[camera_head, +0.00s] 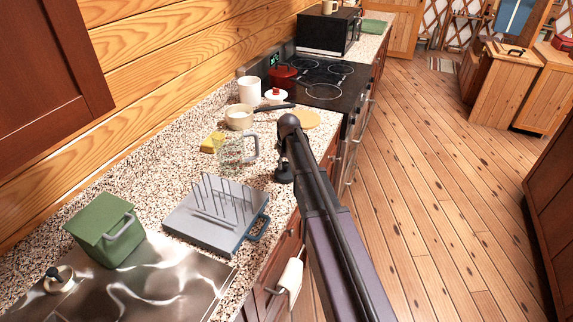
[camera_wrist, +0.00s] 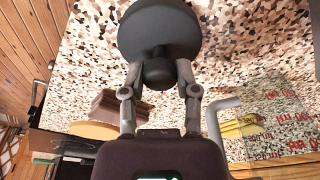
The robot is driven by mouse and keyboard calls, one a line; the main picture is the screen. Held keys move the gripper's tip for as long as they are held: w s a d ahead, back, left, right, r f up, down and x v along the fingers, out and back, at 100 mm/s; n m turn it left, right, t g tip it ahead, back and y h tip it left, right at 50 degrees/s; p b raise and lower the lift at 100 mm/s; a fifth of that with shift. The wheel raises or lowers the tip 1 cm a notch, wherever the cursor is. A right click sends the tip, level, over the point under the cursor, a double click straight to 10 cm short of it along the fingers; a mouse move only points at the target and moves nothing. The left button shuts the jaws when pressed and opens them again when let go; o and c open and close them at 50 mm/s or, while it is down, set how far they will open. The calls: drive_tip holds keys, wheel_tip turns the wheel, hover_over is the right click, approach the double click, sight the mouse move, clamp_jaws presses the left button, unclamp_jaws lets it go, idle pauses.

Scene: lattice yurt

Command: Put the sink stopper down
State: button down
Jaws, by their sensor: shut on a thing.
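The sink stopper is a dark round disc with a knob, seen large at the top of the wrist view (camera_wrist: 158,30). My gripper (camera_wrist: 158,73) is shut on its knob, one finger on each side. In the head view the dark stopper (camera_head: 284,174) shows small below the end of my arm, over the speckled counter (camera_head: 170,168) near its front edge. I cannot tell whether the disc touches the counter.
A grey dish rack (camera_head: 216,231) is nearer, then a green box (camera_head: 122,240) by the metal sink (camera_head: 150,285). A round board (camera_head: 305,120) and saucepan (camera_head: 239,118) lie beyond.

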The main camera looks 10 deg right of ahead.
sight(287, 175)
drive_tip(key=shift+c, duration=1.8)
unclamp_jaws()
wheel_tip(287, 175, up, 12)
drive_tip(key=s+p, duration=0.1)
drive_tip(key=p, duration=1.1)
drive_tip(key=shift+s+d, duration=0.15)
drive_tip(key=shift+s, duration=0.25)
drive_tip(key=s+a+m+g, duration=0.1)
drive_tip(key=s+a, duration=0.1)
drive_tip(key=s, duration=2.3)
drive_tip(key=shift+s+m+g, duration=0.3)
drive_tip(key=shift+m+g, duration=0.1)
drive_tip(key=shift+f, duration=0.1)
